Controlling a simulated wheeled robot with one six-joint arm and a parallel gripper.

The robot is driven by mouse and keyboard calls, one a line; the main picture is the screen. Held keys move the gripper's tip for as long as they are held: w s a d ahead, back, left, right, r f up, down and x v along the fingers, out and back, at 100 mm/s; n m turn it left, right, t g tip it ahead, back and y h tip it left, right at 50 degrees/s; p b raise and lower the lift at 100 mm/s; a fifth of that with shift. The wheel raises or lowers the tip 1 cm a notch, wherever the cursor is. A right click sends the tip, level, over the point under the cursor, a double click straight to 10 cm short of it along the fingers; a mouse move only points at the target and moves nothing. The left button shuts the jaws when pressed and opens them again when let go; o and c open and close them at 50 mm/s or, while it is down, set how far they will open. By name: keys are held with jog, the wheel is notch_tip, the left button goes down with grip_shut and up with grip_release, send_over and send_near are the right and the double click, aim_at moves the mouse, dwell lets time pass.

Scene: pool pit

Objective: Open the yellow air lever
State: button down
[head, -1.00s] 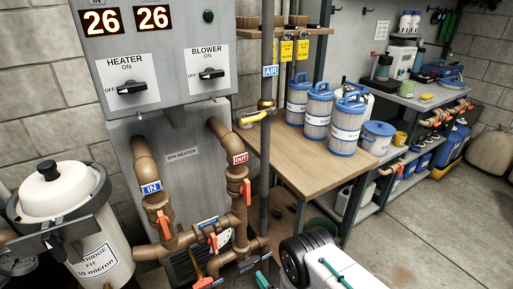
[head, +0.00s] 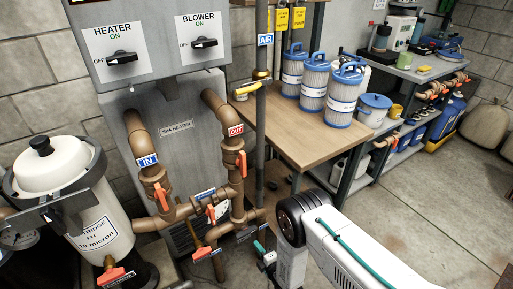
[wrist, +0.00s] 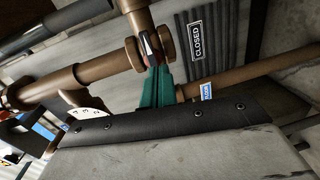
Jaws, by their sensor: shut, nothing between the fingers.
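The yellow air lever (head: 247,89) is on the grey vertical pipe marked AIR (head: 262,60). It sticks out to the left, roughly level and across the pipe, beside a brass fitting. My gripper (wrist: 157,70) shows in the wrist view as green fingers, shut and empty. The fingertips point at a brown pipe joint (wrist: 151,50) with a dark and white part; I cannot tell whether they touch it. The yellow lever does not show in the wrist view. In the head view my arm is low, well below the lever.
A wooden shelf with blue-capped filters (head: 313,75) stands right of the pipe. Brown pipes with orange valve handles (head: 241,165) run below and left. A CLOSED sign (wrist: 196,40) shows in the wrist view. A white filter tank (head: 50,175) stands far left. Floor is clear at right.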

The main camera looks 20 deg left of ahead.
jog(key=w+d+r+m+g+h, duration=0.35)
jog(key=d+m+g+h, duration=0.25)
jog(key=d+m+h, duration=0.25)
jog(key=w+d+r+m+g+h, duration=0.1)
jog(key=d+r+m, duration=0.3)
jog(key=r, duration=0.9)
jog(key=d+r+m+h, duration=0.1)
jog(key=d+r+m, duration=0.1)
jog(key=d+r, duration=0.75)
jog(key=w+d+r+m+g+h, duration=0.1)
jog(key=d+r+m, duration=0.15)
jog(key=r, duration=1.25)
jog(key=s+d+r+m, duration=0.3)
jog(key=s+d+r, duration=0.3)
jog(key=r, duration=0.2)
jog(key=s+d+r+m, duration=0.2)
jog(key=s+d+r, duration=0.35)
jog(key=r, duration=0.35)
jog(key=s+d+r+m, duration=0.2)
jog(key=s+d+r, duration=0.1)
jog(key=s, duration=0.7)
jog(key=s+d+r+m+g+h, duration=0.1)
jog(key=s+d+r+m, duration=0.2)
jog(key=s, duration=0.6)
jog(key=shift+s+d+r+g, duration=0.15)
jog(key=shift+s+d+g, duration=0.2)
jog(key=shift+d, duration=0.2)
